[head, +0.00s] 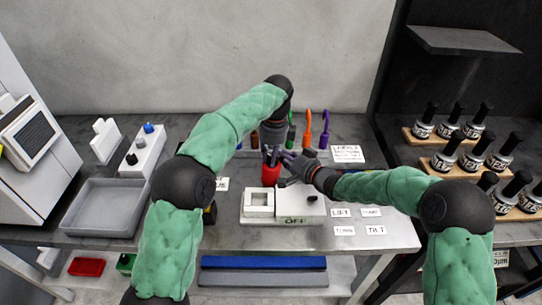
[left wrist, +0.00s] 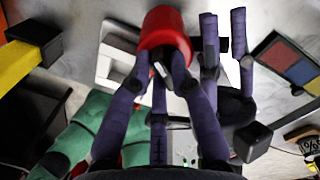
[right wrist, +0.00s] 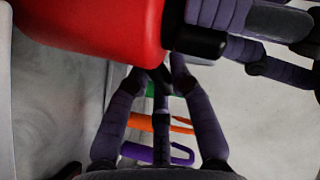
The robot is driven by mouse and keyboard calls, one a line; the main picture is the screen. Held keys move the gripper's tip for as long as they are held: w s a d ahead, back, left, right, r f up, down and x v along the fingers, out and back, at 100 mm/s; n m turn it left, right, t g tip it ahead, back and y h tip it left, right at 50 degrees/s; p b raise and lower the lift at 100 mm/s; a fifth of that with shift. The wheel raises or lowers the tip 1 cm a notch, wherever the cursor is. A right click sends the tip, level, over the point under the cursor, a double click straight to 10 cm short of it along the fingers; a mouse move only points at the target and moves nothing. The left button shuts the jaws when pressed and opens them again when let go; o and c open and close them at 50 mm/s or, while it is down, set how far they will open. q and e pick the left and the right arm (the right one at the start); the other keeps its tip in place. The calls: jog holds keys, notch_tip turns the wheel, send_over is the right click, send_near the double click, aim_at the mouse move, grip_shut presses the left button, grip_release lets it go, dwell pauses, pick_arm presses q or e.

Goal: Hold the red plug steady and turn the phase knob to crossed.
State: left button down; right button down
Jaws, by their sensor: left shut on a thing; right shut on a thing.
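The red plug (head: 270,174) stands above the back of a white device (head: 290,212) labelled OFF. My left gripper (head: 272,153) reaches down from above and is shut on the plug's dark end. In the left wrist view the plug (left wrist: 165,32) sits between its fingers. My right gripper (head: 290,160) comes from the right, close beside the plug. In the left wrist view its fingers (left wrist: 224,45) close on a small dark part, which looks like the phase knob. In the right wrist view the fingertips (right wrist: 160,74) hide most of that part, and its setting cannot be read.
A grey tray (head: 103,208) and a white block with knobs (head: 143,150) stand at left. Coloured hooked handles (head: 307,125) stand behind. Label cards (head: 343,230) lie at front right. The two grippers are very close together.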

dwell(0.4)
pick_arm(q)
jog(key=c, duration=1.4)
grip_release()
jog(key=shift+o, duration=0.2)
notch_tip(320, 180, up, 12)
jog(key=shift+d, duration=0.4)
pick_arm(e)
jog(key=c, duration=1)
grip_release()
jog(key=shift+c, duration=0.2)
